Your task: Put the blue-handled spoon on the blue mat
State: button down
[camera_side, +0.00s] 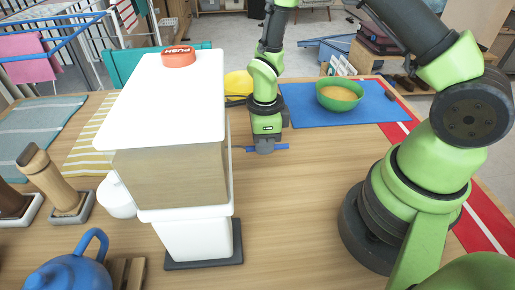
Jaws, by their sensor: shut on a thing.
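My gripper (264,149) points down just right of the white box, low over the wooden table. It is shut on the blue-handled spoon (282,147); the blue handle sticks out to the right of the jaws and a thin dark part shows to the left. The rest of the spoon is hidden by the gripper and the box. I cannot tell whether the spoon touches the table. The blue mat (300,108) lies at the back right, behind and to the right of my gripper. A green bowl (339,95) with tan contents stands on it.
A tall white container (170,100) with a red PUSH button (178,57) stands left of my gripper. A yellow object (238,83) is behind. A blue teapot (75,268), a wooden mill (52,180) and striped cloths are left. The front middle table is clear.

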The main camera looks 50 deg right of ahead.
jog(key=s+d, duration=1.1)
jog(key=shift+s+d, duration=0.35)
jog(key=shift+d, duration=0.05)
jog(key=shift+w+r+n, duration=0.15)
jog(key=shift+w+n, duration=0.1)
jog(key=shift+n, duration=0.25)
jog(key=w+a+r+n, duration=0.45)
jog(key=w+n, duration=0.25)
jog(key=n, duration=0.5)
notch_tip(320, 180, up, 20)
jog(key=n, duration=1)
send_over(234, 153)
notch_tip(234, 153, down, 28)
jog(key=shift+f, duration=0.1)
jog(key=c, duration=1.1)
grip_release()
jog(key=shift+f, duration=0.1)
